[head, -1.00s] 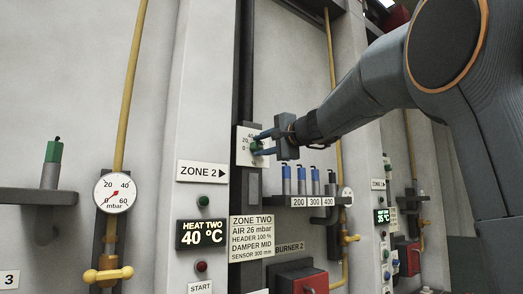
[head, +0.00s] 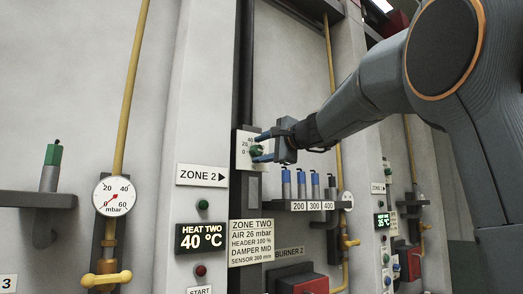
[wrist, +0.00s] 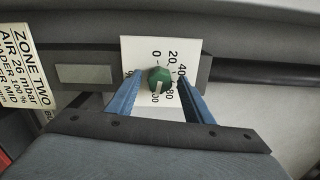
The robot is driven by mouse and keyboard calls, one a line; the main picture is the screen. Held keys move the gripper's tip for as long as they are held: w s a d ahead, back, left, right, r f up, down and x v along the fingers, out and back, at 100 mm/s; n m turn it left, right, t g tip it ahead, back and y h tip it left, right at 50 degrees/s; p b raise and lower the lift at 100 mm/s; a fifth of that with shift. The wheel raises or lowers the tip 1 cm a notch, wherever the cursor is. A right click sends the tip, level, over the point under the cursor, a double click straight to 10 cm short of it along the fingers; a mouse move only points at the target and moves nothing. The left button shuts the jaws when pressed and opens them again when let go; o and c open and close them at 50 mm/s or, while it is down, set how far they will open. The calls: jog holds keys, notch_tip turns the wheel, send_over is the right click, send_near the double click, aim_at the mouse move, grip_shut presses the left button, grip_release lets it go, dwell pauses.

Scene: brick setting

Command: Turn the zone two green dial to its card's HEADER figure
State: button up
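The green dial (head: 256,151) sits on a white scale plate (head: 243,150) right of the ZONE 2 sign. In the wrist view the dial (wrist: 159,80) lies between my gripper's blue fingers (wrist: 159,77), with a gap on each side. My gripper (head: 259,147) is open around the dial, holding nothing. The dial's white mark is on the side near the 100 figure; its exact reading is hard to tell. The 60 figure is not clearly seen. The ZONE TWO card (head: 251,243) reads HEADER 100 %, AIR 26 mbar, DAMPER MID, SENSOR 300 mm.
Several blue-topped plugs (head: 301,185) stand on a shelf marked 200, 300, 400 below my gripper. A HEAT TWO display (head: 202,237) shows 40 °C, with green and red buttons (head: 203,204) nearby. A pressure gauge (head: 115,196) and yellow pipe (head: 129,90) are at left.

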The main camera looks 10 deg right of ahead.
jog(key=shift+s, duration=0.1)
jog(key=b+v, duration=0.3)
jog(key=v, duration=0.4)
jog(key=shift+s, duration=0.3)
jog(key=shift+d, duration=0.15)
notch_tip(320, 180, down, 42)
jog(key=s+a+n+g+h, duration=0.3)
jog(key=n+g+h, duration=0.15)
jog(key=g, duration=0.35)
jog(key=s+f+n+g+h, duration=0.2)
jog(key=s+f+n+g, duration=0.5)
jog(key=s+f, duration=1.7)
notch_tip(320, 180, down, 4)
jog(key=n, duration=0.3)
jog(key=shift+s+g, duration=0.2)
jog(key=shift+g, duration=0.1)
